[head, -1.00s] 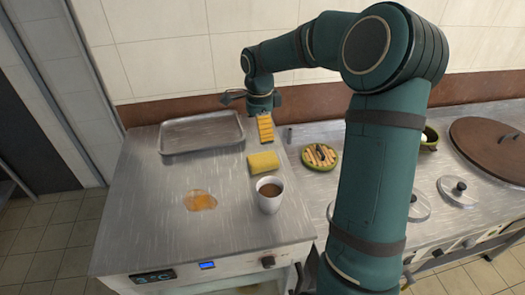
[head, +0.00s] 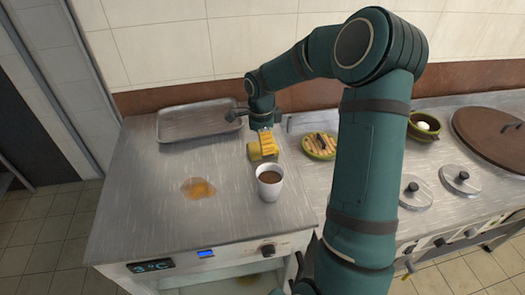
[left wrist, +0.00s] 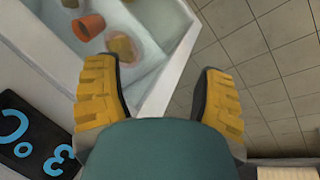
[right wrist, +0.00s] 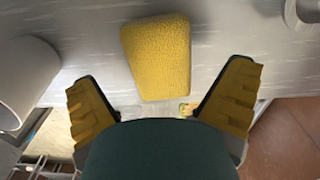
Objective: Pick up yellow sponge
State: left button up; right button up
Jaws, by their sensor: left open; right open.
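The yellow sponge (head: 254,152) lies on the steel counter behind the white mug, partly hidden by my right gripper (head: 267,145) in the head view. In the right wrist view the whole sponge (right wrist: 157,50) shows ahead of the fingers, centred between them. My right gripper is open with yellow ridged fingers and points down close to the sponge. I cannot tell whether it touches it. My left gripper (left wrist: 160,78) is open and empty, over a lower compartment and the tiled floor; it is not seen in the head view.
A white mug (head: 269,187) of brown drink stands just in front of the sponge. An orange-brown spill (head: 198,188) lies to its left. A metal tray (head: 198,121) is behind, and a green dish (head: 319,145) to the right. An orange cup (left wrist: 88,25) lies in the lower compartment.

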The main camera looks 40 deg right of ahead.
jog(key=f, duration=0.3)
jog(key=shift+s+d+f+b, duration=0.1)
jog(key=shift+d+f+b, duration=0.1)
jog(key=shift+f+b, duration=0.15)
jog(key=shift+r, duration=0.1)
jog(key=c, duration=1.2)
jog(key=shift+o, duration=0.2)
notch_tip(320, 180, up, 10)
jog(key=shift+r+p, duration=0.1)
jog(key=shift+p, duration=1.1)
